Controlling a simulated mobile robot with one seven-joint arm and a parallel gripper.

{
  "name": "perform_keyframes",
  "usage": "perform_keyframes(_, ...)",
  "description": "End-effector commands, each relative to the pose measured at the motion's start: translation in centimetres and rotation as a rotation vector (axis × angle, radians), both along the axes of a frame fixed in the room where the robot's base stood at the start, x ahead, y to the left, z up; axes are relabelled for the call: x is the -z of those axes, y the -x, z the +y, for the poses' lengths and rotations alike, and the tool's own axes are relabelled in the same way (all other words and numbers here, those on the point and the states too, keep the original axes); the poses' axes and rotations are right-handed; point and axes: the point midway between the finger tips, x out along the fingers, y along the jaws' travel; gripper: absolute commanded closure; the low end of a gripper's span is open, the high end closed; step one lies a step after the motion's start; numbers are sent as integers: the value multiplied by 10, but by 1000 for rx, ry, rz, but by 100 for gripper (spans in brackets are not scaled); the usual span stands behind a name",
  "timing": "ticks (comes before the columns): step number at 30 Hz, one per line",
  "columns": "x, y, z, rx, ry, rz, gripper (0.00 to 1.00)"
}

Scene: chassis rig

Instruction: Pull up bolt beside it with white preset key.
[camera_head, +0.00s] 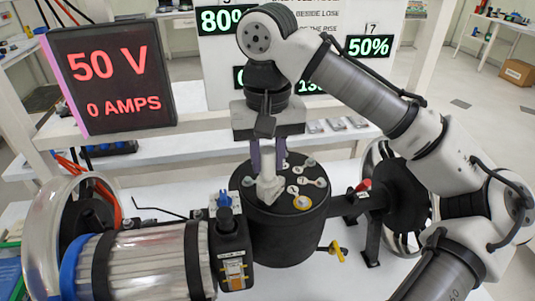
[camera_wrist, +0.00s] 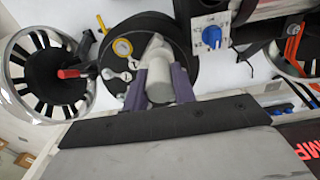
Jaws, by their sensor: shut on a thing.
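My gripper (camera_head: 268,165) points down over the black drum (camera_head: 290,235), its purple fingers shut on a whitish key (camera_head: 268,187). In the wrist view the gripper (camera_wrist: 160,90) has one finger on each side of the whitish key (camera_wrist: 158,68), whose far end reaches the drum top (camera_wrist: 185,50). I cannot tell whether the key is seated on a bolt. Beside it on the drum top are several small pale keys or bolt heads (camera_head: 320,182) and a yellow ring (camera_head: 303,202). The ring also shows in the wrist view (camera_wrist: 122,47). The bolt under the key is hidden.
A motor with a blue knob (camera_head: 224,200) stands left of the drum. Chrome wheels flank the rig, one at left (camera_head: 40,240). A red-tipped lever (camera_head: 363,186) and a yellow handle (camera_head: 335,250) stick out at right. A display (camera_head: 110,75) reads 50 V, 0 AMPS.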

Motion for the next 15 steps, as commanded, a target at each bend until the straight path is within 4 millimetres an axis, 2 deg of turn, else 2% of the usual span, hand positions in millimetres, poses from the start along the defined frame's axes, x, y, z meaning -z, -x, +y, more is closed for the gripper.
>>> perform_keyframes(15, 7, 0, 0, 0, 0, 0, 94)
